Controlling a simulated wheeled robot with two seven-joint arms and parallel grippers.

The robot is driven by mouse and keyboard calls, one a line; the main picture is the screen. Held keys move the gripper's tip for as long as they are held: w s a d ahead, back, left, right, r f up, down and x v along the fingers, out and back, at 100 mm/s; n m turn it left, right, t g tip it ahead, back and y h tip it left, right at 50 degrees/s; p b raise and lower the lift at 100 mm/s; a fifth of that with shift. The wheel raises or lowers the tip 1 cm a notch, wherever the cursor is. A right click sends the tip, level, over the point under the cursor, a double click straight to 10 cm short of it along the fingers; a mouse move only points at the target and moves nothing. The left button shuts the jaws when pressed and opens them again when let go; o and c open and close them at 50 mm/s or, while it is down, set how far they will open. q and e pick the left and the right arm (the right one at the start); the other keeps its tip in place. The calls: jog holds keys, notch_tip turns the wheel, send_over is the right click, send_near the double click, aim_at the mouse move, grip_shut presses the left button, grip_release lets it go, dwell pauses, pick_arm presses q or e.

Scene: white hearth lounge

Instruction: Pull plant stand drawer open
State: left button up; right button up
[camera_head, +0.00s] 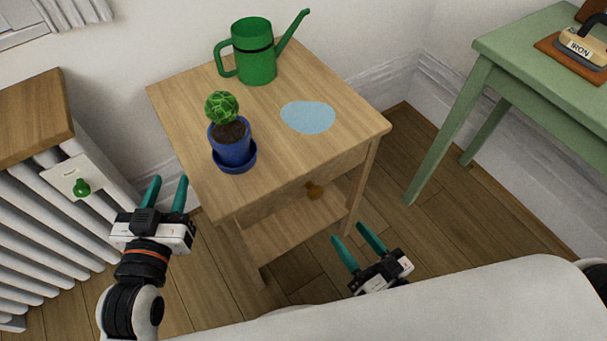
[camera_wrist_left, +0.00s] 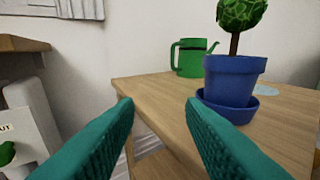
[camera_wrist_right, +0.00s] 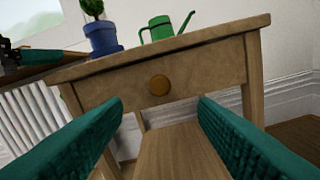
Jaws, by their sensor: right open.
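The wooden plant stand (camera_head: 270,150) stands in the middle of the head view. Its drawer front (camera_wrist_right: 195,78) faces my right gripper, with a round brown knob (camera_wrist_right: 159,85); the knob also shows in the head view (camera_head: 314,190). The drawer looks shut. My right gripper (camera_head: 351,241) is open and empty in front of the stand, apart from the knob, which lies between its fingers in the right wrist view. My left gripper (camera_head: 168,186) is open and empty beside the stand's left side, its fingers apart in the left wrist view (camera_wrist_left: 160,108).
On the stand are a green watering can (camera_head: 255,58), a plant in a blue pot (camera_head: 231,145) and a pale blue patch (camera_head: 308,117). A white radiator (camera_head: 45,215) stands left. A green table (camera_head: 535,75) with an iron (camera_head: 583,48) stands right. A lower shelf (camera_head: 290,222) lies under the drawer.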

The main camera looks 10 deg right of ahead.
aim_at(318, 195)
jog(key=b+x, duration=0.2)
jog(key=x, duration=0.9)
jog(key=shift+w, duration=0.15)
pick_arm(q)
notch_tip(318, 195, up, 9)
jog(key=s+d+t+h, duration=0.1)
jog(key=t+h, duration=0.1)
jog(key=t, duration=0.4)
jog(key=shift+f, duration=0.2)
pick_arm(e)
jog(key=shift+w+a, duration=0.2)
jog(key=shift+w, duration=0.25)
grip_shut()
